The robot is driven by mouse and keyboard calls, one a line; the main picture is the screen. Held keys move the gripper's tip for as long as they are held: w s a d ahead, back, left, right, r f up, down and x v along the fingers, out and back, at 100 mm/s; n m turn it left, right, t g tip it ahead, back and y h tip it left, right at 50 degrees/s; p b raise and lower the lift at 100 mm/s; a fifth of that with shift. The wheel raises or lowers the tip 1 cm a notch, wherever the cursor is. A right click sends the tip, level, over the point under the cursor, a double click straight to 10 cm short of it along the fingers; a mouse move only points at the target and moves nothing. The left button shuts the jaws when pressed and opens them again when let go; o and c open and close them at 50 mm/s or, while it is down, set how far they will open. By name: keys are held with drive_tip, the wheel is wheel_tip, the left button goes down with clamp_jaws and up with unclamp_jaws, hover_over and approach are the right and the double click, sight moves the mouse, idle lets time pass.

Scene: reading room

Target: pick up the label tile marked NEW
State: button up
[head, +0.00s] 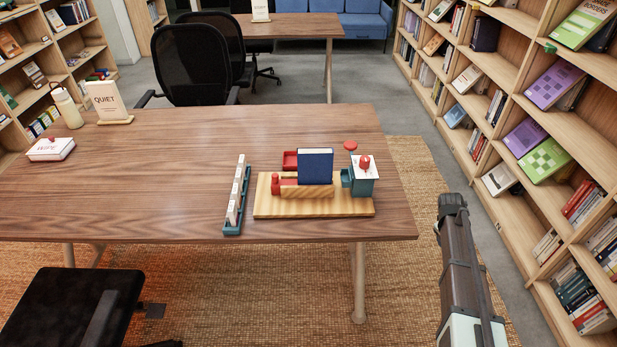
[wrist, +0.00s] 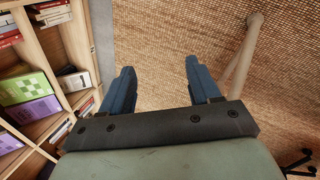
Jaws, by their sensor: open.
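A narrow blue rack (head: 231,229) stands on the wooden table, left of the board. Several white tiles (head: 237,190) stand in it in a row. Their faces are edge-on to the head view, so I cannot read which one is marked NEW. My gripper (wrist: 160,80) is open in the wrist view, with two blue fingers apart and nothing between them. In the head view my arm is at the right, beyond the table's right edge and away from the rack. The wrist view shows no tiles.
A wooden board (head: 330,208) holds a dark blue book (head: 315,166), red pieces and a teal box with a white top (head: 364,172). A QUIET sign (head: 107,101), bottle (head: 67,107) and white box (head: 51,149) stand at left. Bookshelves (head: 520,105) line the right. The table's middle is clear.

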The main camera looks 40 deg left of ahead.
drive_tip(key=w+a+r+n+t+y, duration=0.1)
drive_tip(key=w+a+r+n, duration=0.15)
drive_tip(key=a+r, duration=0.7)
drive_tip(key=w+a+r+n+t, duration=0.2)
drive_tip(key=w+a+r, duration=0.1)
drive_tip(key=a+r, duration=0.7)
drive_tip(key=s+a+r+n+y, duration=0.1)
drive_tip(key=s+a+r, duration=0.1)
drive_tip(key=a, duration=0.3)
drive_tip(key=s+a+r+n, duration=0.1)
drive_tip(key=s+a+r, duration=0.1)
drive_tip(key=a, duration=0.4)
drive_tip(key=n+g, duration=0.7)
approach(238, 172)
wheel_tip(238, 172, down, 7)
drive_tip(key=shift+s+a+f, duration=0.15)
drive_tip(key=shift+f, duration=0.05)
drive_tip(key=shift+s+f, duration=0.15)
drive_tip(key=shift+f, duration=1.2)
drive_tip(key=shift+s+f, duration=0.1)
drive_tip(key=shift+f, duration=1.25)
